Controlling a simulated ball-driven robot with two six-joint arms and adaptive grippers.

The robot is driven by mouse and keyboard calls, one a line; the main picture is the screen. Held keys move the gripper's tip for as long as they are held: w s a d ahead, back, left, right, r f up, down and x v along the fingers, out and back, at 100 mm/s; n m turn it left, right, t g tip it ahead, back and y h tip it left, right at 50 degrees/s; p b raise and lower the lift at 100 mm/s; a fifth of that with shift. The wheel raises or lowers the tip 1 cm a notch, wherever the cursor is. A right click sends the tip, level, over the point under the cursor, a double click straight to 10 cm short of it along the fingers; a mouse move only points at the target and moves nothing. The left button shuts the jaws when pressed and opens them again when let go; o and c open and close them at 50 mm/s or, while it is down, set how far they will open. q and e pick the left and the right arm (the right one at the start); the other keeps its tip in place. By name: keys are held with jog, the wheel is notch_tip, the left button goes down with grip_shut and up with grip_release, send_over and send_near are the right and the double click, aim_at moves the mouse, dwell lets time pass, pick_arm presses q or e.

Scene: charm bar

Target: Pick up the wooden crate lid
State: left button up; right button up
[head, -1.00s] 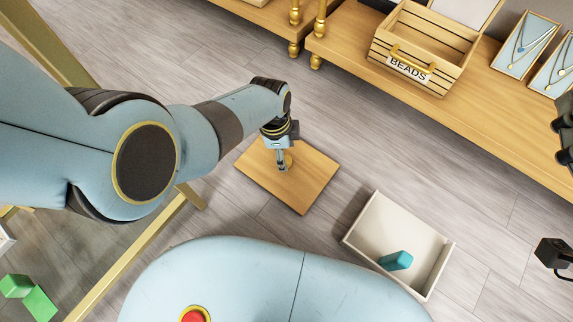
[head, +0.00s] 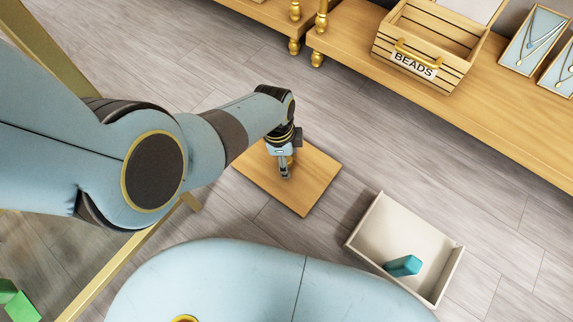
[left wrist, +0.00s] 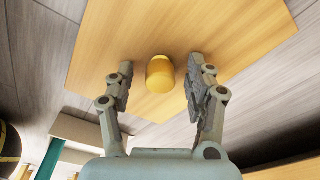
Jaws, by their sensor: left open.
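The wooden crate lid (head: 312,182) lies flat on the floor near the middle of the head view. It is a square light-wood board, and the left wrist view shows a round golden knob (left wrist: 160,74) on it. My left gripper (head: 285,176) is over the lid, pointing down, open. In the left wrist view, its two fingers (left wrist: 161,78) stand apart on either side of the knob, with gaps on both sides. In the head view the gripper hides part of the knob. My right gripper is not in view.
A pale open tray (head: 374,225) with a teal block (head: 403,265) stands on the floor right of the lid. A low wooden shelf (head: 400,92) at the back holds a slatted crate labelled BEADS (head: 420,78) and necklace displays. Green blocks (head: 20,305) are at lower left.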

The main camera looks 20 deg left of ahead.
pick_arm(q)
grip_shut()
dwell(0.4)
